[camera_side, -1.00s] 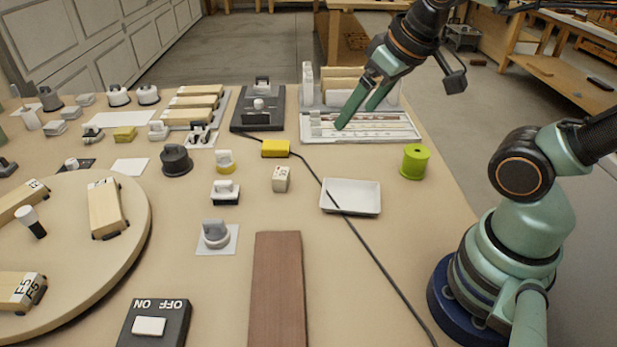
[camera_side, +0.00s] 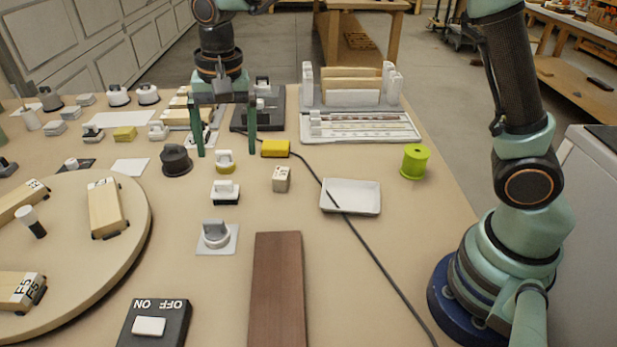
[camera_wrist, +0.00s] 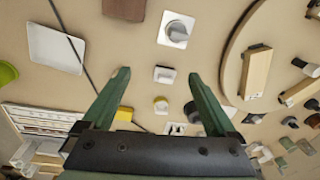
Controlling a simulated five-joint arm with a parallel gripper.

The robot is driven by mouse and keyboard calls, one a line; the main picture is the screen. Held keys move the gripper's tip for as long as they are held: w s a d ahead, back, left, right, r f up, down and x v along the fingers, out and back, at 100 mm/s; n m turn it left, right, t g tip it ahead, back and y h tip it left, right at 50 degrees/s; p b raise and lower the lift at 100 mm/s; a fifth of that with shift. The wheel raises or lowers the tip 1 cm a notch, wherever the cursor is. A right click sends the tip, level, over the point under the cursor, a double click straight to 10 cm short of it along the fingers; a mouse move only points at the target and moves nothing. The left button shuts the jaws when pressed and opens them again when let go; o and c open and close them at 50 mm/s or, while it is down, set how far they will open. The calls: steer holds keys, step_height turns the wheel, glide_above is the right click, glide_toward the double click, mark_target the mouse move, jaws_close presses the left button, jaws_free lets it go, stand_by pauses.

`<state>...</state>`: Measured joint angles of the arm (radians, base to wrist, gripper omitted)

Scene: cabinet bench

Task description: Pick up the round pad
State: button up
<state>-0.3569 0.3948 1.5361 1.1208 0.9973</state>
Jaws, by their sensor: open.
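A small round pad (camera_side: 225,168) with a yellow base and a pale grip on top stands on the bench in the side view. It also shows in the wrist view (camera_wrist: 161,107), between my fingers. My gripper (camera_side: 226,153) is open and points down, with one finger on each side of the pad in the side picture. In the wrist view my gripper (camera_wrist: 159,75) is wide apart with nothing between its tips held. The fingers appear above the bench; their exact height over the pad is hard to tell.
A dark round knobbed piece (camera_side: 175,161) stands left of the pad, a yellow block (camera_side: 275,148) right of it, and a dark-based rectangular pad (camera_side: 225,193) in front. A grey round piece (camera_side: 215,234) sits on a white square. A cable crosses the bench near a white tray (camera_side: 350,197).

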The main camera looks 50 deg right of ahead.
steer(key=w+a+f+m+g, duration=0.1)
steer(key=a+f+m, duration=0.1)
steer(key=a+f, duration=0.3)
glide_above(212, 221)
steer(key=f, duration=0.6)
steer(key=shift+s+d+f, duration=0.25)
steer(key=shift+d+f, duration=0.05)
steer(key=shift+d, duration=0.05)
steer(key=shift+w+a+f, duration=0.1)
steer(key=shift+a+f, duration=0.05)
steer(key=shift+f, duration=1.25)
steer(key=shift+w+a+f, duration=0.1)
steer(key=shift+a+f, duration=0.05)
steer(key=shift+f, duration=1.25)
steer(key=c, duration=1.4)
steer(key=shift+r, duration=0.1)
